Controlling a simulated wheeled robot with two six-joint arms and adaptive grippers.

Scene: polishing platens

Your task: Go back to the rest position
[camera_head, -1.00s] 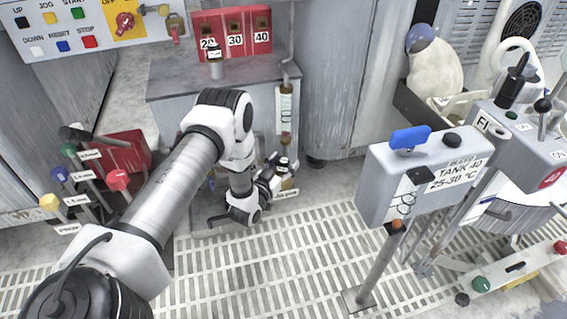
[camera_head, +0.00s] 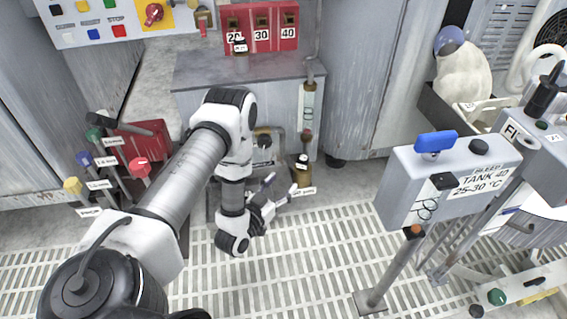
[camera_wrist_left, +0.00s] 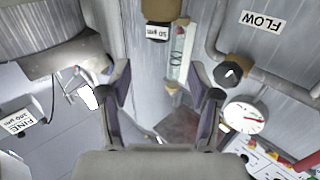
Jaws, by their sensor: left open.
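My left arm reaches in from the lower left in the head view. Its gripper (camera_head: 281,187) is low over the grating, with its fingers apart and nothing between them. A brown bottle with a dark cap (camera_head: 303,174) stands upright just beyond the fingertips, near the grey cabinet's foot, and looks clear of them. In the left wrist view the open fingers (camera_wrist_left: 160,88) frame a gap. A brown labelled bottle (camera_wrist_left: 160,12) shows past them at the top edge. My right gripper is not in view.
A grey cabinet (camera_head: 200,85) carries a small bottle (camera_head: 240,47) before the red numbered block (camera_head: 262,30). Coloured-knob levers (camera_head: 140,168) stand left of my arm. A tank sign box (camera_head: 400,180) on a post stands right. The grating (camera_head: 310,255) between is clear.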

